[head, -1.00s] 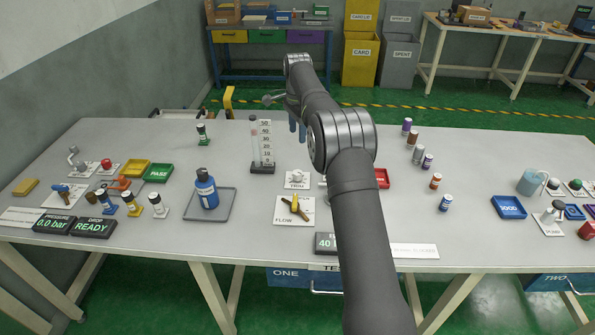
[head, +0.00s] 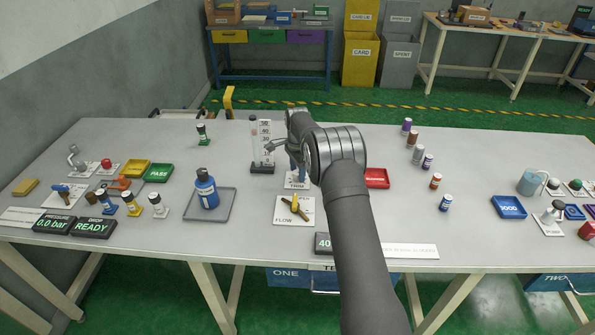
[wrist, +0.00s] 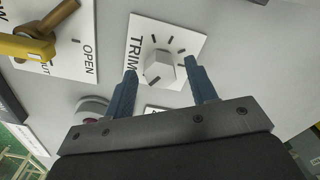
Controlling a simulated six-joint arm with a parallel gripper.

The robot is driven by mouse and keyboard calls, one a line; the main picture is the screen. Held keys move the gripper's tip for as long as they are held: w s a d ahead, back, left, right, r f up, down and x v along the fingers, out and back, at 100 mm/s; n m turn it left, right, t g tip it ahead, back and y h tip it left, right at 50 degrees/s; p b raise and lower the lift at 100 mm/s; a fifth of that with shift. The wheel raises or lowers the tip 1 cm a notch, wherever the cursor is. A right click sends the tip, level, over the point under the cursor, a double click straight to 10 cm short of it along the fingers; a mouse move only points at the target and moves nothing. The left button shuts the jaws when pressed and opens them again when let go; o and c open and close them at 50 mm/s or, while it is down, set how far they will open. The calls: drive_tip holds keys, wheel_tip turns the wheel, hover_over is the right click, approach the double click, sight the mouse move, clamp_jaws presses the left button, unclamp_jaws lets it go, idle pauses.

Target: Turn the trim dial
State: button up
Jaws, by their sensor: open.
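The trim dial (wrist: 159,68) is a light grey knob on a white plate (wrist: 187,39) marked TRIM with dark tick marks around it. In the wrist view it lies between and just beyond the two blue fingertips of my gripper (wrist: 162,66). The fingers are open, one on each side of the knob, and I see gaps on both sides. In the head view my gripper (head: 297,166) is over the TRIM plate (head: 297,181), and the arm hides most of the knob.
A FLOW plate with a yellow-and-brown valve handle (head: 297,207) lies just in front. A graduated glass column (head: 262,148) stands close behind to the left. A red tray (head: 376,178) is to the right. A blue bottle (head: 206,189) stands on a grey tray further left.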

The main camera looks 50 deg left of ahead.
drive_tip(key=shift+f, duration=0.2)
drive_tip(key=shift+c, duration=0.4)
drive_tip(key=c, duration=0.9)
